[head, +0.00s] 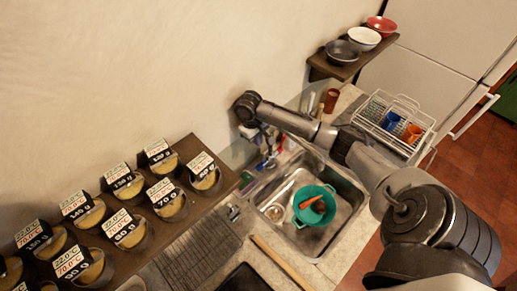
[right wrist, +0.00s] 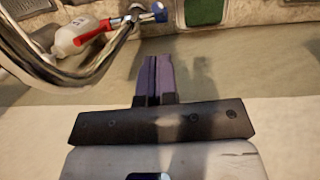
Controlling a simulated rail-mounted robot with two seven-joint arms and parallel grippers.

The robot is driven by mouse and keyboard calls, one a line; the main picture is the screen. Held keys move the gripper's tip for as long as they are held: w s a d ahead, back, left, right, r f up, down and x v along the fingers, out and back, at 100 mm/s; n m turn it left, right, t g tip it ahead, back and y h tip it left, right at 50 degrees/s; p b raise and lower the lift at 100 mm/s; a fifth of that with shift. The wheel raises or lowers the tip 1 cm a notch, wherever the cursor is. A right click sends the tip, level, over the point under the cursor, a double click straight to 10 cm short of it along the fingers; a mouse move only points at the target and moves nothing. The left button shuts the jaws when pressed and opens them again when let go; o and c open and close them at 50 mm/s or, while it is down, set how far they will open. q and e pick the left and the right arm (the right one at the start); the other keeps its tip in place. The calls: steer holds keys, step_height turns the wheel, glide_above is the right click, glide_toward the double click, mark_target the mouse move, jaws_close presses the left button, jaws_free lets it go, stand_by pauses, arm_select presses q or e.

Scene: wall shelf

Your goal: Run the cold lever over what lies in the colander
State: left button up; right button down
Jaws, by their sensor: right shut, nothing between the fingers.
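The green colander (head: 299,213) sits in the steel sink (head: 342,228) in the head view, with orange pieces like carrots (head: 313,202) in it. My right arm reaches across to the wall behind the sink. My right gripper (right wrist: 151,60) is shut and empty in the right wrist view, its fingers side by side. Ahead of it are a blue-tipped lever (right wrist: 158,13) and a red lever (right wrist: 92,33) by the curved metal spout (right wrist: 92,72). The fingertips appear apart from both levers. In the head view, the tap is small and partly hidden by my arm. My left gripper is out of view.
A wall shelf (head: 222,178) with several labelled jars stands left of the sink. A white dish rack (head: 377,112) with blue and orange cups stands on the right. Bowls sit on a small shelf (head: 322,64) at the back. A white bottle (right wrist: 68,42) is beside the spout.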

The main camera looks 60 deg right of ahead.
glide_above(262, 163)
step_height(262, 163, down, 8)
steer(key=r, duration=0.1)
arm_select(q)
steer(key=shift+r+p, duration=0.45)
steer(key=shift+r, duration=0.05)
arm_select(e)
steer(key=shift+w+f, duration=0.2)
steer(key=shift+f, duration=0.35)
steer(key=shift+w+f, duration=0.15)
steer(key=shift+f, duration=0.4)
